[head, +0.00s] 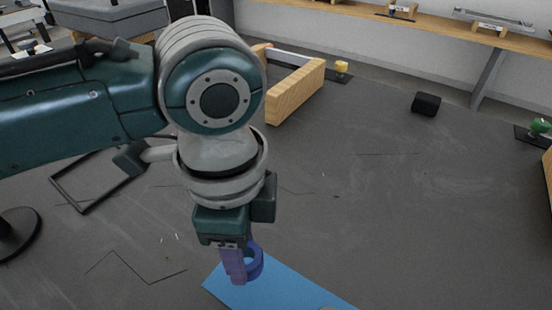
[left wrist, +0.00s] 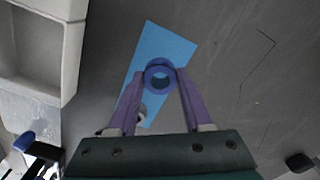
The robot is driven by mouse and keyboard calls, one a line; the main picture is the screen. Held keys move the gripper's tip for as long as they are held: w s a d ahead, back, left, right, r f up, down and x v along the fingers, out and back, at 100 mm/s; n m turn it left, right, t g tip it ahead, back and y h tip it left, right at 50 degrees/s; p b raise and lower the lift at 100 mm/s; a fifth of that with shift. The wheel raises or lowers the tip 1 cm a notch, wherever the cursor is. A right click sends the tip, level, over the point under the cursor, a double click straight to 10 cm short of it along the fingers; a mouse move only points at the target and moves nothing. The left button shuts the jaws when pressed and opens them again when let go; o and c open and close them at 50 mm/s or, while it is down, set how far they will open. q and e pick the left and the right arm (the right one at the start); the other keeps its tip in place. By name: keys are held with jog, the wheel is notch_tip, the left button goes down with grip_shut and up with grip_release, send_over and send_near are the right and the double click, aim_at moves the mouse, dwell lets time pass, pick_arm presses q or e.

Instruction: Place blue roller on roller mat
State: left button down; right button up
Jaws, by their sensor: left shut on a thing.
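The blue roller (head: 255,262) is a dark blue ring-shaped piece held in my left gripper (head: 238,272). In the left wrist view the roller (left wrist: 159,75) sits between the purple fingertips of my left gripper (left wrist: 160,78), its round opening facing the camera. The roller mat (head: 290,290) is a flat light-blue rectangle on the dark floor, cut off by the bottom edge of the head view. The mat also shows in the left wrist view (left wrist: 168,47), behind the roller. The roller is over the mat; I cannot tell whether it touches it. My right gripper is not seen.
A wooden block frame (head: 295,92) stands behind my left arm. A small black box (head: 426,104) lies at the back right. A thin dark frame (head: 75,190) lies on the floor at left. The grey floor right of the mat is clear.

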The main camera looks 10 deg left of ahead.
pick_arm(q)
notch_tip(320, 180, down, 4)
jog(key=shift+f+b, duration=0.1)
jog(key=shift+b, duration=0.4)
jog(key=shift+f, duration=0.15)
jog(key=shift+c, duration=1.6)
grip_release()
